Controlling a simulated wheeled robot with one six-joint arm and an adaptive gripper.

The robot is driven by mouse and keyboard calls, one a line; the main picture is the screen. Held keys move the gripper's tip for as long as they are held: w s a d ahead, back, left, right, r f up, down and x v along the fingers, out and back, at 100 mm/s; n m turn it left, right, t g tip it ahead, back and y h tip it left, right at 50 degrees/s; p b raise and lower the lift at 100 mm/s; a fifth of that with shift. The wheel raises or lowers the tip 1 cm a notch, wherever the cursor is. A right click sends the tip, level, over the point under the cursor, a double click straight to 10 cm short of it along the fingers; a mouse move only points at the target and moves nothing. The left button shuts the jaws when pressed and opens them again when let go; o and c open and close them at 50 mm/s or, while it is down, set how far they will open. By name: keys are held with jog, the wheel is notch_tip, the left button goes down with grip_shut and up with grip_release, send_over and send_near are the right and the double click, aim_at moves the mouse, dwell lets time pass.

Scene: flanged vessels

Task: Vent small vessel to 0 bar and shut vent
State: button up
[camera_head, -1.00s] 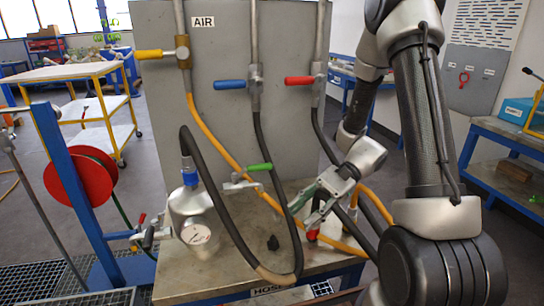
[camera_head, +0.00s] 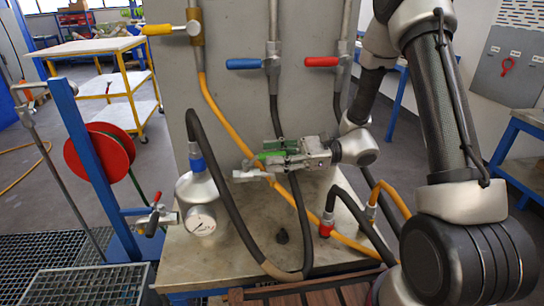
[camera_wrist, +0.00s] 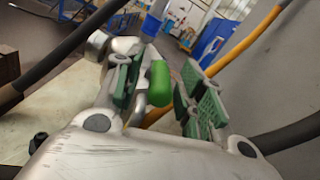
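The small silver vessel (camera_head: 197,187) stands on the bench top with a round gauge (camera_head: 202,221) on its front; the gauge reading is too small to tell. A black hose joins it at a blue collar (camera_head: 197,163), which also shows in the wrist view (camera_wrist: 151,24). A valve with a green handle (camera_wrist: 159,84) sticks out to the vessel's right. My gripper (camera_head: 274,153) is at this handle. In the wrist view the green handle lies between the two padded fingers (camera_wrist: 160,95), which are apart, with a gap at least on the right side. The head view partly hides the handle behind the fingers.
A panel behind carries yellow (camera_head: 157,30), blue (camera_head: 244,64) and red (camera_head: 321,62) valve handles. Hoses loop over the bench (camera_head: 230,262). A red-collared hose fitting (camera_head: 326,228) stands at right. A red-levered valve (camera_head: 154,205) sits left of the vessel, near a red reel (camera_head: 100,158).

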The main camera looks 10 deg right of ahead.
jog(key=shift+a, duration=0.4)
grip_shut()
jog(key=n+g, duration=0.1)
jog(key=w+n+g, duration=0.1)
jog(key=g, duration=0.1)
jog(key=n+g, duration=0.1)
jog(key=shift+w+a+g+h, duration=0.15)
jog(key=shift+w+g+h, duration=0.15)
grip_release()
